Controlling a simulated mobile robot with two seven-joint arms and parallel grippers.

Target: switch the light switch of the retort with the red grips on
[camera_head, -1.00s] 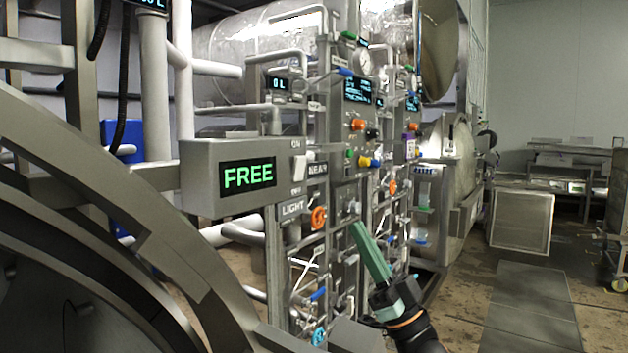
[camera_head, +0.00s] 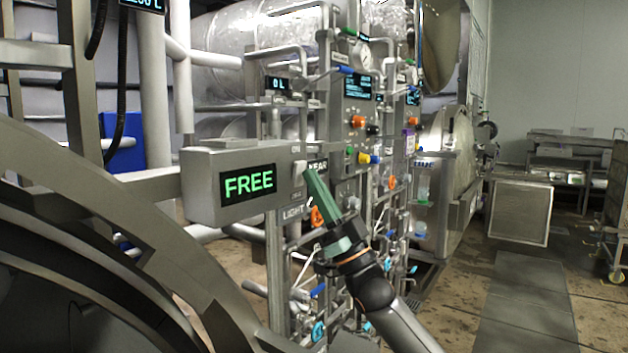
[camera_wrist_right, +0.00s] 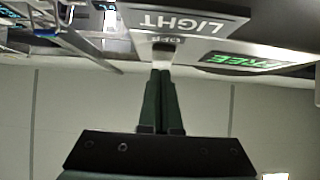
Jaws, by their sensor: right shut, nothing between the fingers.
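The light switch (camera_head: 299,167) is a small white rocker on the right end of a grey box. ON is printed above it and a LIGHT label (camera_head: 292,214) sits below. My right gripper (camera_head: 309,173) has green fingers, shut and empty, with tips right beside the switch. In the right wrist view, which is upside down, the fingertips (camera_wrist_right: 162,73) point at the switch (camera_wrist_right: 163,48) near the OFF mark and the LIGHT label (camera_wrist_right: 181,22). Contact and the rocker's position cannot be told. My left gripper is not in view. No red grips show.
The box's display (camera_head: 248,185) reads FREE in green. A large curved metal rim (camera_head: 140,240) fills the lower left. A panel of coloured knobs and valves (camera_head: 362,125) stands behind the gripper. Open floor (camera_head: 530,300) lies at the right.

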